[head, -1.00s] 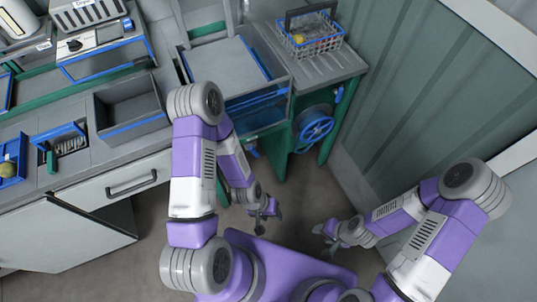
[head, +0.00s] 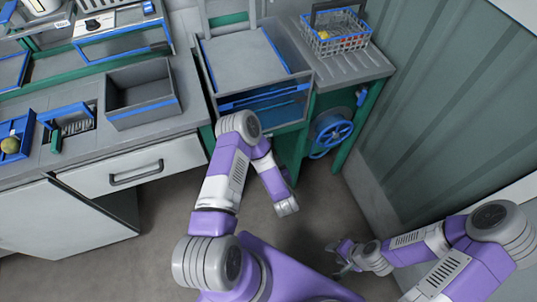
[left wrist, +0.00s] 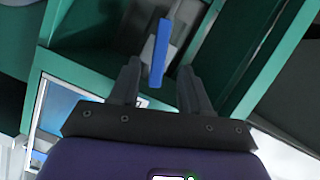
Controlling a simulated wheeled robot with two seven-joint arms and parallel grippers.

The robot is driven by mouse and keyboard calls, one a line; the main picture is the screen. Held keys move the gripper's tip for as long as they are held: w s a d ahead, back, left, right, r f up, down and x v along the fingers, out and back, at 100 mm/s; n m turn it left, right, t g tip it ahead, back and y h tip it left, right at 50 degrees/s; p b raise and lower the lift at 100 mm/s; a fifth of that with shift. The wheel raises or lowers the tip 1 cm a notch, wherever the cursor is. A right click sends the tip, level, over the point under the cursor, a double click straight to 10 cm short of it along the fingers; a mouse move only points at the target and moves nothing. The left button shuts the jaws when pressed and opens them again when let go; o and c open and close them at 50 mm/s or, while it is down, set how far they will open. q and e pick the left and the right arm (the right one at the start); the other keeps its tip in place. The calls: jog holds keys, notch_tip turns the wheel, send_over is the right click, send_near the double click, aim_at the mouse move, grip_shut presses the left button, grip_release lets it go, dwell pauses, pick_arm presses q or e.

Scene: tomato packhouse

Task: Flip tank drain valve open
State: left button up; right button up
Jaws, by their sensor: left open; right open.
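A blue lever (left wrist: 160,52), apparently the drain valve handle, stands near upright in the left wrist view, with a grey fitting (left wrist: 148,50) behind it. My left gripper (left wrist: 159,68) is open, its two dark fingers on either side of the lever's lower end in the picture; I cannot tell whether they touch it. In the head view the left wrist (head: 286,206) is in front of the tank stand, and its fingers are hidden. The grey tank (head: 208,82) with blue edging stands above. My right gripper (head: 336,257) is open and empty, low on the right.
A blue handwheel (head: 330,133) sits under the drainboard (head: 350,68), which holds a wire basket (head: 335,40). Green frame members (left wrist: 262,60) flank the left gripper closely. A bench with a grey bin (head: 140,116) stands left. Open floor (head: 170,235) lies in front.

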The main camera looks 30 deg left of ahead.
pick_arm(q)
jog(key=b+x, duration=0.2)
jog(key=x, duration=0.5)
jog(key=shift+w+a, duration=0.1)
jog(key=shift+w, duration=0.05)
